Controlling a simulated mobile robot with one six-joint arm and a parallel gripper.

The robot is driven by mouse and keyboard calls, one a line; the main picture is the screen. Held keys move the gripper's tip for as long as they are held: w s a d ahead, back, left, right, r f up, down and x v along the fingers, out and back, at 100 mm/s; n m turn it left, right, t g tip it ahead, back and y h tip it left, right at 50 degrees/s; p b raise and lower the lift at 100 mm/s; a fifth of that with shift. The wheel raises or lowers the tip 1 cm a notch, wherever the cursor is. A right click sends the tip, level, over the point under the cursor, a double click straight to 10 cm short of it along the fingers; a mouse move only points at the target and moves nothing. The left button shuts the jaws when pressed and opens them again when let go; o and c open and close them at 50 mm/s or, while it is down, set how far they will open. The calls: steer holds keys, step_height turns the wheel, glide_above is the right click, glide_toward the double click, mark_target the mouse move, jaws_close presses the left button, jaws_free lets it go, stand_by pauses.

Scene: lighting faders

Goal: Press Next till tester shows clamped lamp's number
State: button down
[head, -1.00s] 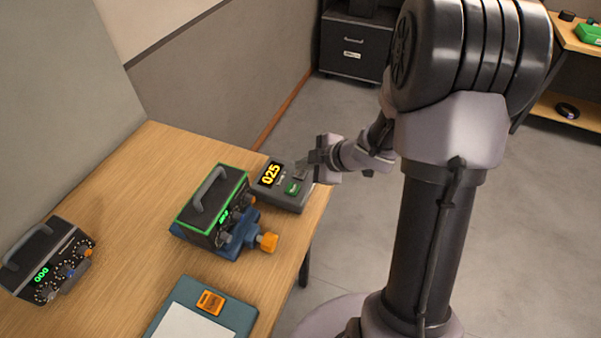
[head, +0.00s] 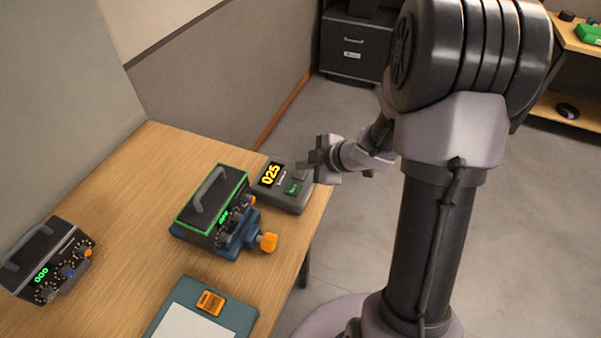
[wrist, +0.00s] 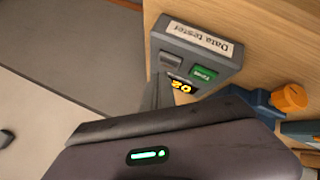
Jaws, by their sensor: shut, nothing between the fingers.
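In the wrist view the tester (wrist: 198,57) is labelled "Data tester", with the grey button (wrist: 171,61) beside the green one (wrist: 204,74). The clamped lamp (head: 212,205) is a black box with green edges in a blue clamp (head: 227,251); its green digits are too small to read surely. My gripper (head: 308,165) is shut and empty, just above the grey button; contact is unclear.
A second lamp unit (head: 47,260) with a green display reading 000 stands at the left. A clipboard (head: 240,316) with an orange tag lies at the front. The clamp's orange knob (head: 268,242) sticks out beside the tester. Bare tabletop lies between the units.

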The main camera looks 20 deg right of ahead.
mark_target(303, 176)
stand_by(0.4)
steer(key=shift+f, duration=0.4)
steer(key=shift+f+b, duration=0.35)
steer(key=shift+b, duration=0.1)
steer(key=shift+r, duration=0.1)
stand_by(0.5)
steer(key=shift+r+p, duration=0.7)
steer(key=shift+p, duration=0.2)
step_height(303, 176, up, 5)
steer(key=p, duration=0.5)
steer(key=shift+r, duration=0.1)
